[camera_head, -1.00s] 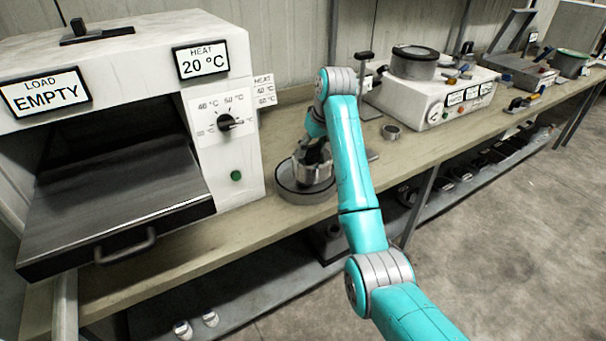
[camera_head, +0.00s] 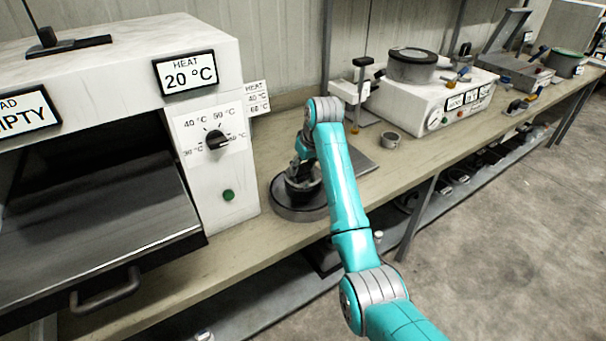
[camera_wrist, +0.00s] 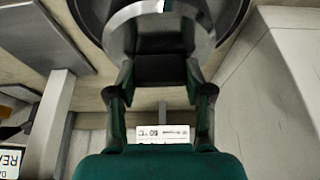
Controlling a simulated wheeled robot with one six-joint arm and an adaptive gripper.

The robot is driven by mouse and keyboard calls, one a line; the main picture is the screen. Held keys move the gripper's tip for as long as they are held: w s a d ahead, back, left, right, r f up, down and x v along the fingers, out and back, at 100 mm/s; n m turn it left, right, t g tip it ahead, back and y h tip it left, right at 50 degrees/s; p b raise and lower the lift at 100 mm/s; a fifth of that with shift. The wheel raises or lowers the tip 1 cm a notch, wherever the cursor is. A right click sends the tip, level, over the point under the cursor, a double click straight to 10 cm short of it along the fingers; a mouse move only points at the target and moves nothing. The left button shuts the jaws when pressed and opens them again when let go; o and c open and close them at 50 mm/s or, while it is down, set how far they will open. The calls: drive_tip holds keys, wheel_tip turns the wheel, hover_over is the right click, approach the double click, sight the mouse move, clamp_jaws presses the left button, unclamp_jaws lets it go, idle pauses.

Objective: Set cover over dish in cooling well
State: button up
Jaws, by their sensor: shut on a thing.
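My gripper (camera_head: 303,172) is over a round dark-grey basin, likely the cooling well (camera_head: 300,214), on the bench right of the heater. In the wrist view, my gripper (camera_wrist: 165,62) is shut on a round metal piece (camera_wrist: 168,38), likely the cover, at the top of the picture. The piece sits inside the outline of the dark round rim (camera_wrist: 236,18). In the head view, my gripper and arm hide most of it. I cannot see a dish under it, nor tell whether the piece rests on anything.
A white heater (camera_head: 228,150) marked 20 °C, its front open, stands left. A flat metal plate with a post (camera_head: 357,100) is right of the basin. A small metal ring (camera_head: 390,140) lies on the bench (camera_head: 425,150), before a white unit bearing a grey pot (camera_head: 412,68).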

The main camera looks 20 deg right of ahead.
sight(304, 170)
drive_tip(key=shift+f, duration=1.55)
drive_tip(key=shift+f, duration=0.15)
drive_tip(key=o, duration=1.2)
drive_tip(key=v, duration=1.2)
